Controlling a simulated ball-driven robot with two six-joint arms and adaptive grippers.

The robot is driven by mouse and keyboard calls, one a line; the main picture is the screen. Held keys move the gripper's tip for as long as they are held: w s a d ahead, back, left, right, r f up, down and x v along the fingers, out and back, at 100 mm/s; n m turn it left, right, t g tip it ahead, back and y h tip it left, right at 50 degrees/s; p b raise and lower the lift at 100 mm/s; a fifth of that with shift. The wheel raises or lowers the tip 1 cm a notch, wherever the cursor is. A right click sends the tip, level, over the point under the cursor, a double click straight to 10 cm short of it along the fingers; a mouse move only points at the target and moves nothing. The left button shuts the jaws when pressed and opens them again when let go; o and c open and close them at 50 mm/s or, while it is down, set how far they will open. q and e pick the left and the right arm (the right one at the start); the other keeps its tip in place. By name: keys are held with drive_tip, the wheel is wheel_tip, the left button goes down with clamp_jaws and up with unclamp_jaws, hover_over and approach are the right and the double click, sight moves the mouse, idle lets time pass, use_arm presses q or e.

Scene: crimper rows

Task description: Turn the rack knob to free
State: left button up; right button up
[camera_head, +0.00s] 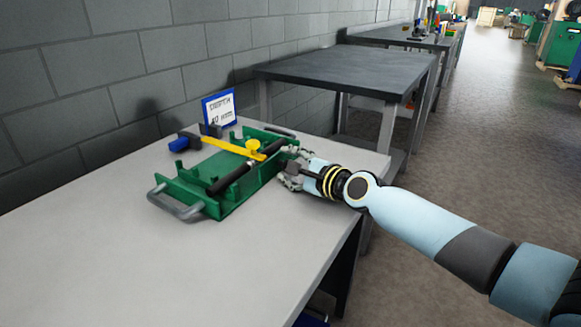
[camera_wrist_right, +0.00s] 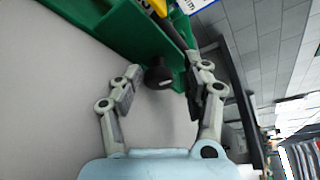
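The green fixture (camera_head: 222,196) sits on the light-topped table, with a grey handle at its near end and a yellow bar (camera_head: 226,145) across it. A black knob (camera_wrist_right: 158,76) sticks out of the green side in the right wrist view; it is likely the rack knob, but its setting cannot be read. My right gripper (camera_wrist_right: 163,78) is open, its two fingers on either side of the knob with gaps showing. In the head view, the right gripper (camera_head: 291,168) is at the fixture's right side and hides the knob. My left gripper is not in view.
A sign (camera_head: 219,108) that seems to read "DEPTH 40 mm" stands behind the fixture, near the block wall. The light tabletop (camera_head: 120,265) is clear in front. A dark-topped table (camera_head: 345,70) stands beyond, with open floor to the right.

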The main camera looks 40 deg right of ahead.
drive_tip(key=shift+s+f, duration=0.1)
drive_tip(key=shift+f, duration=0.1)
drive_tip(key=shift+s+d, duration=0.1)
drive_tip(key=shift+s, duration=0.45)
drive_tip(key=shift+r+v, duration=0.15)
drive_tip(key=shift+v, duration=1.55)
drive_tip(key=shift+r+v, duration=0.15)
drive_tip(key=shift+v, duration=1.55)
